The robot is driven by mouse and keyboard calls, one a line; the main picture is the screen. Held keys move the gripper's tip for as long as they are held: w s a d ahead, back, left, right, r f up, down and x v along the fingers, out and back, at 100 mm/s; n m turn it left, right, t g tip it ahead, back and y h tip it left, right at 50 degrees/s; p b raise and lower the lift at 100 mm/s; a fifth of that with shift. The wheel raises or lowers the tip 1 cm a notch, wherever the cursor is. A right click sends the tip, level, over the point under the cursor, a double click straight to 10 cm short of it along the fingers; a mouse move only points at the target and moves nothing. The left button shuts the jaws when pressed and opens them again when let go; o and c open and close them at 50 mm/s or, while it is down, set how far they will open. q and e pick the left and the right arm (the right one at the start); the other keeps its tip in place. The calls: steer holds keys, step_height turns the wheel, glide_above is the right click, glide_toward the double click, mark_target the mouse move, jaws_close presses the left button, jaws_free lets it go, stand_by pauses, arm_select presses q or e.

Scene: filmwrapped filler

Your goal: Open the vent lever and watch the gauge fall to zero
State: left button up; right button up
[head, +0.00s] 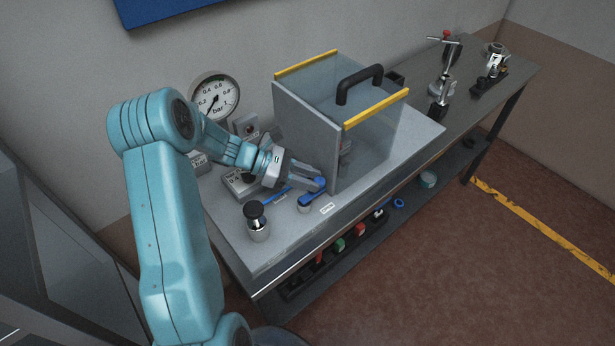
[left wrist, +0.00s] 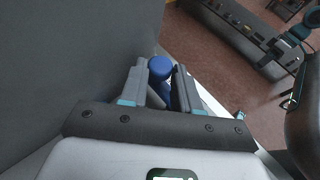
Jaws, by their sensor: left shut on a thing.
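My left gripper (head: 314,183) reaches in over the bench top and is shut on a blue lever (head: 313,197). The lever's rounded blue end (left wrist: 160,68) shows between the fingers of my left gripper (left wrist: 161,88) in the left wrist view. A small white label lies beside this lever; its text is too small to read. A second blue lever (head: 276,196) lies just left of the fingers. The round pressure gauge (head: 214,99) stands at the back left, marked in bar; its needle appears to point down-left, near the low end. My right gripper is not in view.
A clear box (head: 370,120) with yellow edge strips and a black handle stands close right of my gripper. A black-knobbed metal cylinder (head: 257,222) stands at the front left. Metal clamp-like fixtures (head: 443,75) stand farther right. A lower shelf holds small coloured parts.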

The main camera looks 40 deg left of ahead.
arm_select(q)
steer(key=o, duration=0.8)
steer(key=shift+d, duration=0.1)
steer(key=shift+c, duration=0.2)
steer(key=b+v, duration=0.2)
steer(key=v, duration=1.4)
steer(key=shift+r+b, duration=0.2)
steer(key=shift+b, duration=0.15)
